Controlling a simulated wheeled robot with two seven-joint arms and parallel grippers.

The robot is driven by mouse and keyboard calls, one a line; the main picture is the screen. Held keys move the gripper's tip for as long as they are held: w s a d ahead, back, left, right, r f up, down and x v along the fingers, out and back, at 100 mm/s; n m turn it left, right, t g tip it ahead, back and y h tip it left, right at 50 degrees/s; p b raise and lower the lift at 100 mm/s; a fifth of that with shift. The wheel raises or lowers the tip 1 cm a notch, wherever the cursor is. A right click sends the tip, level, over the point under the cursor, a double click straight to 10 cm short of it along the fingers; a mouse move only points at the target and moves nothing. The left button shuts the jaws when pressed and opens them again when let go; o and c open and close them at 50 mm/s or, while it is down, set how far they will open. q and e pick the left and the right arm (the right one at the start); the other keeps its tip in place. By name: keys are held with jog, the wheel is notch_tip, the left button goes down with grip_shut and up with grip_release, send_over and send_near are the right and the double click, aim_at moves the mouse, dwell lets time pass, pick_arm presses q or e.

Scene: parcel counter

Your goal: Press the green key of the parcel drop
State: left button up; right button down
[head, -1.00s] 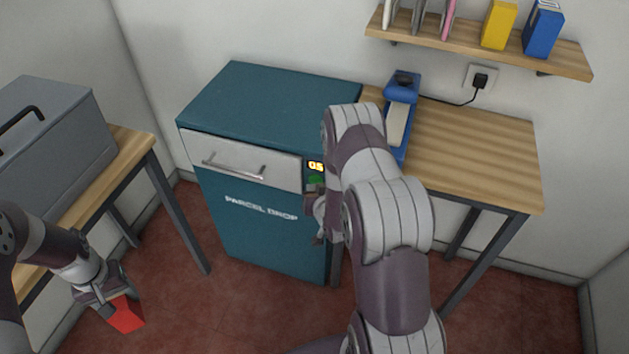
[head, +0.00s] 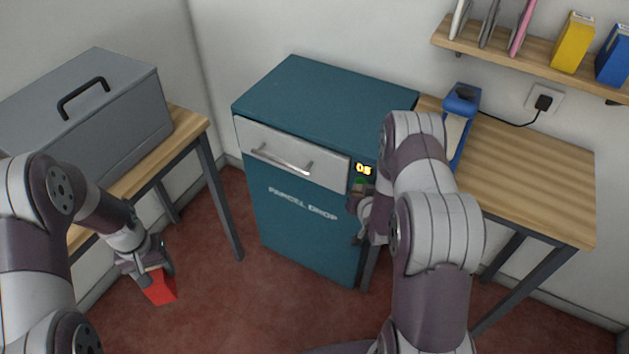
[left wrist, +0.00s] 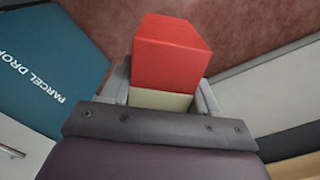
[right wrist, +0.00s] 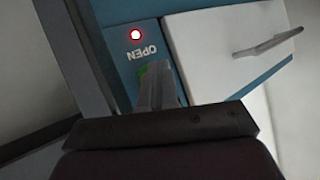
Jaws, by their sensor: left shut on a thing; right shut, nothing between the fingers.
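The parcel drop (head: 300,225) is a teal cabinet with a white drawer front and bar handle, shut as far as I see. The green key (head: 359,183) is below the display, partly covered by my right gripper. My left gripper (head: 154,270) is shut on a red and cream block (left wrist: 170,55).
A grey box with a black handle (head: 120,100) stands on the left table. A wooden table (head: 530,170) right of the cabinet holds a blue device (head: 462,100) with a cord to a wall socket. A shelf (head: 530,62) with folders hangs above.

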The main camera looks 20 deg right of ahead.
pick_arm(q)
jog(key=shift+r, duration=0.1)
dwell(0.5)
jog(key=shift+r+p, duration=0.6)
jog(key=shift+p, duration=0.05)
pick_arm(e)
jog(key=s+a, duration=0.4)
jog(key=a, duration=0.1)
jog(key=shift+s+a, duration=0.15)
jog(key=shift+s, duration=0.1)
